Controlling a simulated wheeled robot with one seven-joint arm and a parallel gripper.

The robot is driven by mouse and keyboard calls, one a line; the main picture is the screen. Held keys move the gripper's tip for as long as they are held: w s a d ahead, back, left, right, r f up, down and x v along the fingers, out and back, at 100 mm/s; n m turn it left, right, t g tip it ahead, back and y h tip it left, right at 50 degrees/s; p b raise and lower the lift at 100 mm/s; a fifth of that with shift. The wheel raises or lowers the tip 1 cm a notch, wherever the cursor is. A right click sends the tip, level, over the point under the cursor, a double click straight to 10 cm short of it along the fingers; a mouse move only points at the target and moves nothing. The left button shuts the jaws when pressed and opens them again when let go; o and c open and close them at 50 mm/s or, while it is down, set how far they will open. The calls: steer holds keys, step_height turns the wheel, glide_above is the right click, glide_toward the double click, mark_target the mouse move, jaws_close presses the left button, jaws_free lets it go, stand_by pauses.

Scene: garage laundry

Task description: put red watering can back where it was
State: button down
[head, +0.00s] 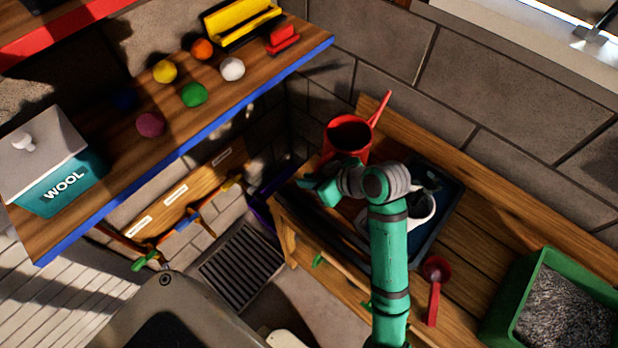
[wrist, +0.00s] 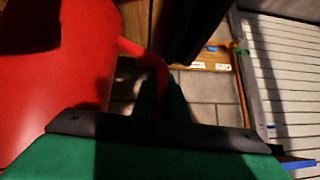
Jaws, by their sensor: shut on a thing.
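The red watering can (head: 347,134) is upright at the back left end of the wooden bench, its spout pointing up and to the right. In the wrist view its red body (wrist: 60,90) fills the left side, and its curved handle runs down between my green fingers. My gripper (head: 322,184) is shut on that handle, on the near side of the can. My arm hides the can's lower part in the head view, so I cannot tell whether its base touches the bench.
A dark tray (head: 452,200) with a white pot (head: 424,207) is right of the can, partly behind my arm. A red scoop (head: 434,290) and a green bin (head: 500,318) of grey granules lie further right. A shelf (head: 112,165) with balls and a wool box is at left.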

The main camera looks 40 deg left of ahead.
steer(key=c, duration=1.7)
jaws_free()
steer(key=shift+f, duration=0.1)
steer(key=shift+c, duration=0.2)
steer(key=v, duration=1.2)
